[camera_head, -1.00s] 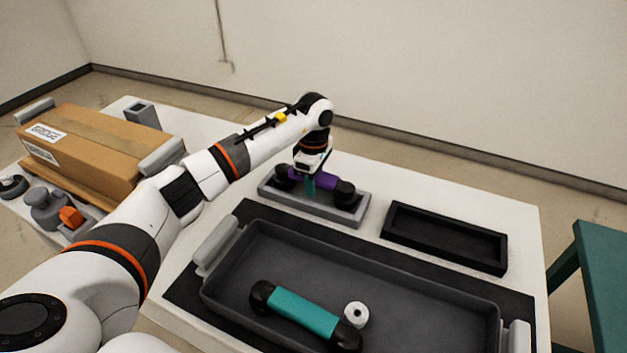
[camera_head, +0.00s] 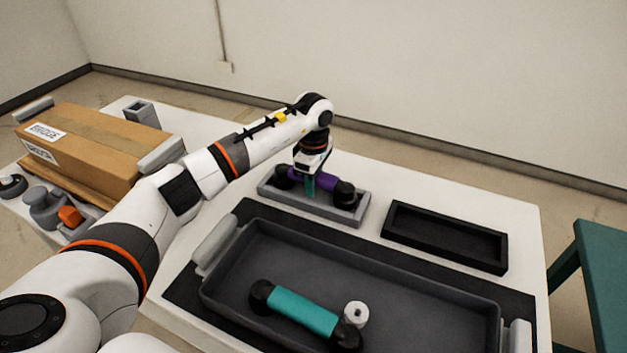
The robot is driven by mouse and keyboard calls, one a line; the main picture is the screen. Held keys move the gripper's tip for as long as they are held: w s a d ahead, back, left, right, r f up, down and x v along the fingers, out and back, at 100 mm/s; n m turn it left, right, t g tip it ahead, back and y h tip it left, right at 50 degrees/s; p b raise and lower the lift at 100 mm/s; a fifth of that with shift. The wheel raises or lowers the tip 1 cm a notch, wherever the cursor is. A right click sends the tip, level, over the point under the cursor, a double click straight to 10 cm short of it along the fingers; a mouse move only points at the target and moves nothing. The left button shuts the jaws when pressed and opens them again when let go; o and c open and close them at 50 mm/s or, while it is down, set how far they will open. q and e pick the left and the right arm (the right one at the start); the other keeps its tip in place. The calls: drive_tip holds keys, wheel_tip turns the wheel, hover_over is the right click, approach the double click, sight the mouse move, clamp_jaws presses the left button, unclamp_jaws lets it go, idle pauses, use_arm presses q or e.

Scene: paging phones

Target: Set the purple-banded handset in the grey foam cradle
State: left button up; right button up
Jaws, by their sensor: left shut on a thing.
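The purple-banded handset (camera_head: 327,182) has black round ends and lies lengthwise within the outline of the grey foam cradle (camera_head: 312,207) at the back of the table. Whether it rests on the cradle's floor or hangs slightly above it I cannot tell. My left gripper (camera_head: 310,186) points down from above and is shut on the handset's purple middle. Its teal fingers hide part of the band. My right gripper is not in view.
A black foam cradle (camera_head: 445,262) is empty at right. A dark grey tray (camera_head: 400,282) in front holds a teal-banded handset (camera_head: 302,312) and a white roll (camera_head: 356,314). A cardboard box (camera_head: 95,150) stands at left, and a green table (camera_head: 600,270) at far right.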

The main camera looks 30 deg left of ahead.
use_arm(q)
drive_tip(key=shift+f, duration=0.35)
drive_tip(key=o, duration=0.9)
drive_tip(key=shift+c, duration=0.2)
drive_tip(key=shift+r+p, duration=3.3)
drive_tip(key=shift+r, duration=2.2)
